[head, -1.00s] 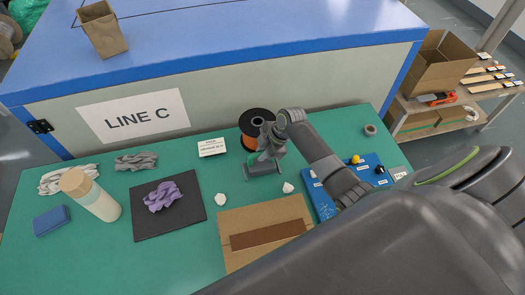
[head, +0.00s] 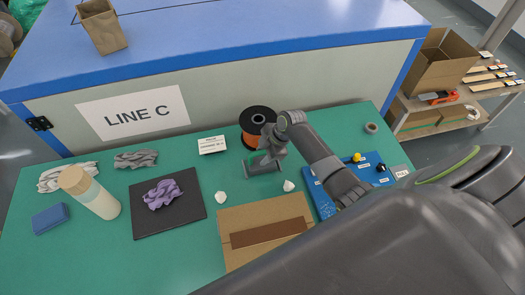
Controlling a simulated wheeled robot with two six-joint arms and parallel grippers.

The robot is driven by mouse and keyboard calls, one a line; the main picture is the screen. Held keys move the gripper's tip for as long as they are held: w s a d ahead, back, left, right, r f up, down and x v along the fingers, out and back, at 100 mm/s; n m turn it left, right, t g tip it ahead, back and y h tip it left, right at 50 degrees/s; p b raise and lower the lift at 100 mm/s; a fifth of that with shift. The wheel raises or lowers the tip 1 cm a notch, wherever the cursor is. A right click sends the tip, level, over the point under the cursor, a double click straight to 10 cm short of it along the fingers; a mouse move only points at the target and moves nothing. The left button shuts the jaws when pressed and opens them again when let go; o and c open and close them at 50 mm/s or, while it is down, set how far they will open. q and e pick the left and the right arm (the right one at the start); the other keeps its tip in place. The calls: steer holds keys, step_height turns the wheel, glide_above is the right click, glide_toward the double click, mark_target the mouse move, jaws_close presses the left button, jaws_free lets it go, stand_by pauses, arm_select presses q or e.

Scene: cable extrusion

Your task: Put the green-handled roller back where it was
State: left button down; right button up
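My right gripper (head: 264,168) is over the green table just in front of the orange spool, pointing down. Its fingers look spread, with only green table surface showing between them. I cannot make out a green-handled roller anywhere in the head view. My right arm covers part of the blue board (head: 326,203), which has a yellow knob (head: 357,157) and a black knob (head: 380,168) on it. What lies under the arm is hidden. My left gripper is not in view.
An orange spool (head: 250,139) stands behind the gripper, beside a small label card (head: 211,145). White lumps (head: 221,198) and a cardboard sheet (head: 240,222) lie in front. A black mat (head: 150,222) with purple material (head: 162,194), a bottle (head: 100,203) and a blue block (head: 50,219) are left.

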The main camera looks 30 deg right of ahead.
steer(key=shift+w, duration=0.1)
steer(key=shift+r, duration=0.15)
steer(key=shift+r+p, duration=0.4)
steer(key=shift+r, duration=0.2)
steer(key=shift+d+r, duration=0.1)
steer(key=shift+r, duration=0.25)
steer(key=b+v, duration=0.1)
steer(key=v, duration=1)
steer(key=shift+s+r, duration=0.15)
steer(key=shift+s, duration=0.1)
